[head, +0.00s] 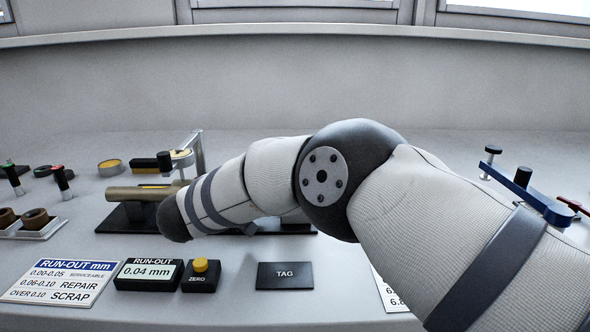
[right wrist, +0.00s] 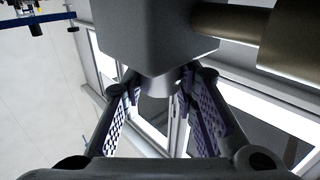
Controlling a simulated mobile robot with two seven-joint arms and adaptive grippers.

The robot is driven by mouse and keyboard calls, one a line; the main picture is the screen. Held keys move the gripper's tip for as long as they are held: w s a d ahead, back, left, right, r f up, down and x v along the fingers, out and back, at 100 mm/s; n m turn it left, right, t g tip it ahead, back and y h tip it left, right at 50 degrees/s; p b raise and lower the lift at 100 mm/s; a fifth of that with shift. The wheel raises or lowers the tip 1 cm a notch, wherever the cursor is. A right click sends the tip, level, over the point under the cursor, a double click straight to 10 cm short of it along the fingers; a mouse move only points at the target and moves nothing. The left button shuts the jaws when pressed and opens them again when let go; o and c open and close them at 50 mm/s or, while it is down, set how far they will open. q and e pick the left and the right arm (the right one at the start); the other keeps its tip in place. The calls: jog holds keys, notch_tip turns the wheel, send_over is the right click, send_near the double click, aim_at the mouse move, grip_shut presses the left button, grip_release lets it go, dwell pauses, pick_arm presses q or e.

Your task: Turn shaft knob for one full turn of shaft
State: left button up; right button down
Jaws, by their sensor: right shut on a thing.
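The tan shaft (head: 138,193) lies across a black stand at the left of the bench in the head view. Its right part is hidden behind my right arm. A brown cylinder, the shaft (right wrist: 235,22), also shows at the top right of the right wrist view, beside a grey block (right wrist: 148,35). My right gripper (right wrist: 158,84) is shut on the small grey knob (right wrist: 160,86) just below that block, one padded finger on each side. In the head view my right arm hides the gripper and knob. My left gripper is out of view.
A gauge stand (head: 198,152) rises behind the shaft. A blue tool (head: 535,195) is at the right.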

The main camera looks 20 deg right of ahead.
jog(key=c, duration=1.2)
grip_release()
jog(key=shift+c, duration=0.2)
notch_tip(320, 180, up, 10)
jog(key=shift+r, duration=0.1)
